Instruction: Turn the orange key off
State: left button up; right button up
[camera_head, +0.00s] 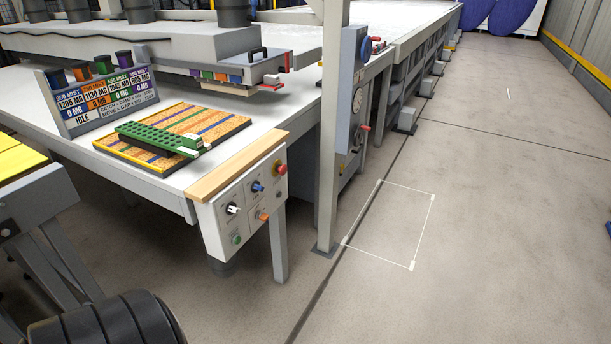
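An orange key (264,217) sits low on the right part of the grey control panel (213,222) at the front corner of the white table. A blue key (257,187) is above it, and a white-and-black knob (234,209) is to its left. A red button (281,168) is at the panel's top right and a green button (236,239) at its lower left. The orange key's exact turn is too small to tell. Neither of my grippers is in view, and nothing touches the panel.
The white table (185,180) carries a patterned board with a green bar (160,138) and a display sign (100,95). A grey post (328,150) stands right of the panel. A yellow-topped table (15,160) is at the left. The floor (480,230) at right is clear.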

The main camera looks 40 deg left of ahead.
aim_at(263, 216)
jog(key=i+l+u, duration=0.1)
jog(key=i+u, duration=0.15)
jog(key=i, duration=0.25)
jog(key=i+l+u, duration=0.25)
jog(key=i, duration=0.3)
jog(key=j, duration=0.1)
